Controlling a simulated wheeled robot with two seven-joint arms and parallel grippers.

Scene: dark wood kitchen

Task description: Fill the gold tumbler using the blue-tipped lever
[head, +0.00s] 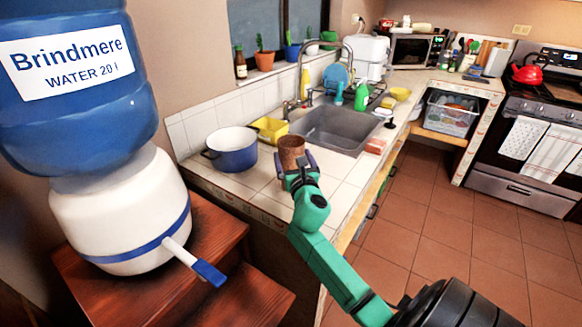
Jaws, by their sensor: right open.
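The gold tumbler, brownish in this light (291,148), stands upright on the tiled counter in the head view. My right gripper (294,163) is open at the tumbler, one dark finger on each side of its lower part. I cannot tell whether the fingers touch it. The water dispenser (115,205) stands at the left, a white base with a blue Brindmere bottle on top. Its white lever with a blue tip (209,272) sticks out toward the lower right. My left gripper is not in view.
The dispenser stands on a reddish wooden step stand (190,297). A blue pot (231,150) and a yellow container (270,129) sit on the counter left of the tumbler. The sink (335,128) lies behind. Tiled floor (430,225) is clear at the right.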

